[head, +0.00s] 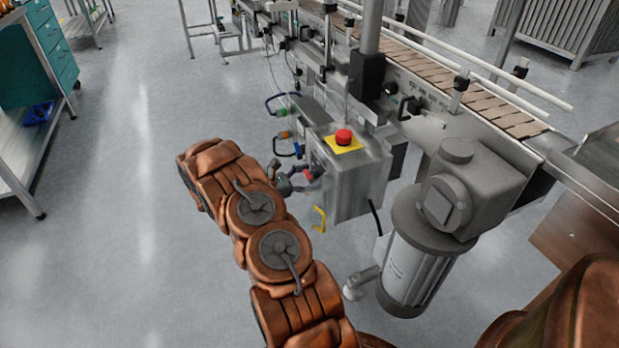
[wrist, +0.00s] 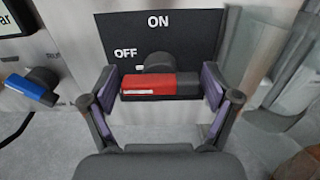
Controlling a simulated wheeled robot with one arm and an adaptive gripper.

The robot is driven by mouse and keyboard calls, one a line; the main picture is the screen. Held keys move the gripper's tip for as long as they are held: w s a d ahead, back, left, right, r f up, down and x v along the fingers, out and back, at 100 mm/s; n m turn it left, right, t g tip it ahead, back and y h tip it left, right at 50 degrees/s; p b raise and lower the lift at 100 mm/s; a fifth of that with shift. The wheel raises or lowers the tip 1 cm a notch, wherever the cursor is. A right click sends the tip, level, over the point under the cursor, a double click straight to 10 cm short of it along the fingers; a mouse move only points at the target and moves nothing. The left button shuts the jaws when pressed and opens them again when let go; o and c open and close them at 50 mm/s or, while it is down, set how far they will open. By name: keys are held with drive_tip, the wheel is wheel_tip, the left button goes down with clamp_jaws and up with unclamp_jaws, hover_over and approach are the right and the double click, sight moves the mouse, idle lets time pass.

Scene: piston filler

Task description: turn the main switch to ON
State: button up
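The main switch (wrist: 160,87) is in the wrist view, on a black plate (wrist: 190,35) with ON printed at the top and OFF at the upper left. Its red handle lies level, and a small white mark shows on the left side of its grey hub. My gripper (wrist: 165,98) is open, with one finger at each end of the handle. A narrow gap seems to show at each side; contact is hard to tell. In the head view my gripper (head: 298,180) is at the left face of the control box (head: 355,185), where the switch is hidden.
A blue-handled valve or knob (wrist: 32,86) is left of the switch plate. A red emergency button (head: 343,137) tops the box. Several coloured hose handles stand beside it, with a motor (head: 420,250) to the right.

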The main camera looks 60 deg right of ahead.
drive_tip(key=c, duration=0.8)
drive_tip(key=m+b, duration=0.3)
drive_tip(key=m, duration=0.1)
drive_tip(key=shift+f, duration=0.15)
drive_tip(key=m+b, duration=0.4)
drive_tip(key=shift+d+m, duration=0.1)
drive_tip(key=shift+m, duration=0.2)
drive_tip(key=m+b, duration=0.5)
drive_tip(key=b, duration=0.1)
drive_tip(key=shift+f, duration=0.1)
drive_tip(key=m+b, duration=0.3)
drive_tip(key=b, duration=0.1)
drive_tip(key=shift+m, duration=0.3)
drive_tip(key=shift+r+m+b, duration=0.2)
drive_tip(key=shift+m+b, duration=0.1)
drive_tip(key=shift+b, duration=0.1)
